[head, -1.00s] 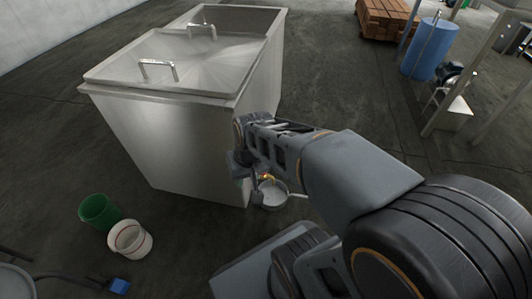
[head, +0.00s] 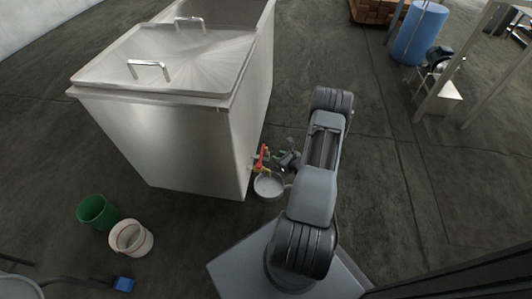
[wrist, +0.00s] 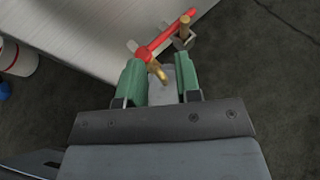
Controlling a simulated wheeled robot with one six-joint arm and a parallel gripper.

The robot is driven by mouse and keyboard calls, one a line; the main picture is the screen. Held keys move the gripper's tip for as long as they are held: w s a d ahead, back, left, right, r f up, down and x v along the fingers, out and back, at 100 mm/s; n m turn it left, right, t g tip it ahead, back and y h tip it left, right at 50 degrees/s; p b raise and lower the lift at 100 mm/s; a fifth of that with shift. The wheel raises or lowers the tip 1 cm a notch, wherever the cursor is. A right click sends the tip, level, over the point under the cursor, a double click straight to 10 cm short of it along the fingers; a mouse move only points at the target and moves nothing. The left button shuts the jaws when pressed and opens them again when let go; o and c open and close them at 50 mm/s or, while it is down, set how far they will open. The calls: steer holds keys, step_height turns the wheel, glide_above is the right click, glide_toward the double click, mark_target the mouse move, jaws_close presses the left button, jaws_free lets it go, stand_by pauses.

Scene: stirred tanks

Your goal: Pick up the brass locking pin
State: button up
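A brass upright piece (wrist: 184,28), which looks like the locking pin, stands in a small grey bracket near the end of a red lever (wrist: 165,38) on the tank's valve. A curved brass spout (wrist: 157,72) shows below the lever. My gripper (wrist: 160,88) has green fingers set apart, with nothing held between them. In the wrist view the brass piece is beyond the right fingertip, apart from it. In the head view my gripper (head: 277,156) is just right of the red lever (head: 262,155); the brass pin is too small to make out there.
The steel tank (head: 175,135) with a handled lid stands left of my gripper. A grey pan (head: 268,185) sits under the valve. Green (head: 97,212) and white (head: 131,238) buckets stand at left.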

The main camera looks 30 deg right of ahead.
mark_target(266, 153)
steer(key=shift+m+h, duration=0.8)
steer(key=shift+m, duration=0.1)
steer(key=b+x, duration=0.2)
steer(key=x, duration=0.2)
steer(key=d+f+b+x, duration=0.1)
steer(key=b+x, duration=0.1)
steer(key=x, duration=0.3)
steer(key=s+d+b+x, duration=0.1)
steer(key=b+x, duration=0.1)
steer(key=x, duration=0.3)
steer(key=shift+d+f, duration=0.15)
steer(key=shift+f, duration=0.25)
steer(key=shift+c, duration=0.3)
jaws_close()
